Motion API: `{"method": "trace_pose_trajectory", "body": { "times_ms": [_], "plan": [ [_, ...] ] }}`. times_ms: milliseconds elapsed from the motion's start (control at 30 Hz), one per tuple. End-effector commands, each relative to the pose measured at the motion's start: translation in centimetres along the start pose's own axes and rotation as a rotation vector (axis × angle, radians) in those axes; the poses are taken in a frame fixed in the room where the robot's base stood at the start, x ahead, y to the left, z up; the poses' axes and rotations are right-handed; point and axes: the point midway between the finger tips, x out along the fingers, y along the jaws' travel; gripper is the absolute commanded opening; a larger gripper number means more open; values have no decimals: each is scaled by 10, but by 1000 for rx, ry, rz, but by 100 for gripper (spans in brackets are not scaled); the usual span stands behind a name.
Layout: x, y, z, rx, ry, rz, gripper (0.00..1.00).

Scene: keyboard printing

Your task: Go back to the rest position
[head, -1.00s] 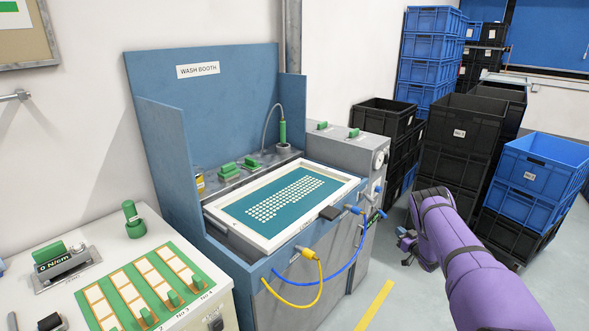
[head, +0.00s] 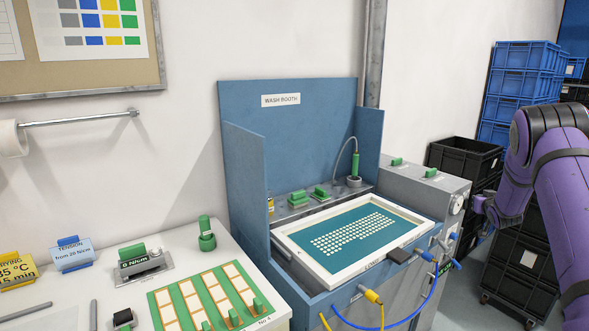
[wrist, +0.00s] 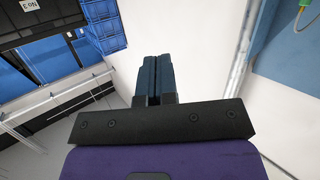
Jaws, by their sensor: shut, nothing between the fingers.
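My gripper (wrist: 152,80) shows in the wrist view with its two dark fingers pressed together and nothing between them. In the head view my purple arm is at the right edge, raised and folded, in front of the stacked crates; the fingers cannot be made out clearly there. The arm is to the right of the wash booth (head: 290,120) and apart from it. A white-framed screen (head: 285,238) with a teal mesh and a pattern of pale key shapes lies in the booth.
Blue crates (head: 520,80) and a black crate (head: 465,160) stand behind my arm. A yellow hose (head: 372,296) and a blue hose (head: 432,300) hang at the booth's front. A white bench with a green tray (head: 160,298) is at the left.

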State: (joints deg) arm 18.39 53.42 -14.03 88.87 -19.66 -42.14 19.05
Motion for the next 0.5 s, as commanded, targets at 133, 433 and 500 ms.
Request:
{"method": "trace_pose_trajectory", "body": {
  "times_ms": [133, 433, 500],
  "plan": [
    [-30, -16, -54, 15, -46, 28, 0],
    [-108, -50, -133, 45, -164, 55, 0],
    [-130, -60, -148, 50, -193, 55, 0]
  ]
}}
